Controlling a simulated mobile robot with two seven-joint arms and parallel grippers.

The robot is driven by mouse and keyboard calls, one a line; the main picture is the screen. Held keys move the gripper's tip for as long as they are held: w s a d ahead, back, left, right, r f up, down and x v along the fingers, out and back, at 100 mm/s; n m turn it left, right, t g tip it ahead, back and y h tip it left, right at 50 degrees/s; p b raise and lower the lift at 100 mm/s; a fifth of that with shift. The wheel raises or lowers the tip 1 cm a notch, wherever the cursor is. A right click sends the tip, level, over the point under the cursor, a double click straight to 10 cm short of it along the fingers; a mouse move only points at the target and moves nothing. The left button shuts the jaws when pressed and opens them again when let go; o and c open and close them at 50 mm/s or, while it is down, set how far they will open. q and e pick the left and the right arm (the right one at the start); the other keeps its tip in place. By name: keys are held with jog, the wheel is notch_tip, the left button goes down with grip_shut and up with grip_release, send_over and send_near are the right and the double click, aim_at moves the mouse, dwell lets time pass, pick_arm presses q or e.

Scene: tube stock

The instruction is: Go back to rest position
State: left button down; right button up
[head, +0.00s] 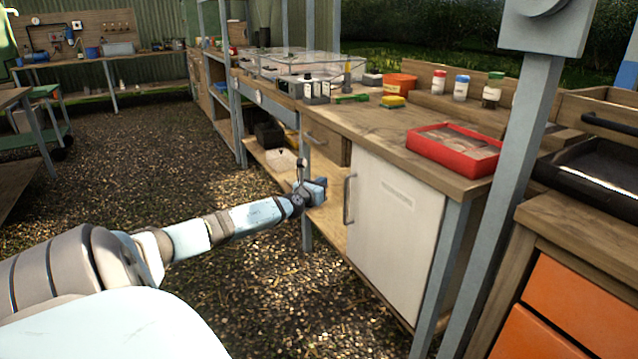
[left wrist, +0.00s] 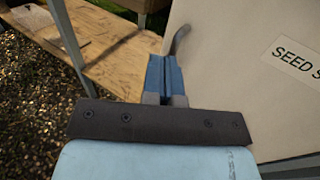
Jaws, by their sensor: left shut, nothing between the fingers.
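My left gripper (head: 316,191) is at the end of my outstretched left arm in the head view, in front of the bench's lower shelf and left of the white cabinet door. In the left wrist view its blue fingers (left wrist: 165,76) are together with nothing between them. The white cabinet door (head: 393,225) appears closed, with a grey curved handle (head: 348,199) on its left side. In the left wrist view the handle (left wrist: 181,38) shows just beyond the fingertips; I cannot tell whether they touch. My right gripper is not in view.
The wooden bench top (head: 375,128) holds a red tray (head: 455,149), a yellow sponge (head: 393,101) and several small jars. A grey post (head: 500,200) stands at the right, near orange drawers (head: 570,300). Open gravel floor (head: 130,170) lies to the left of the bench.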

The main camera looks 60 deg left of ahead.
pick_arm(q)
jog(key=shift+s, duration=0.4)
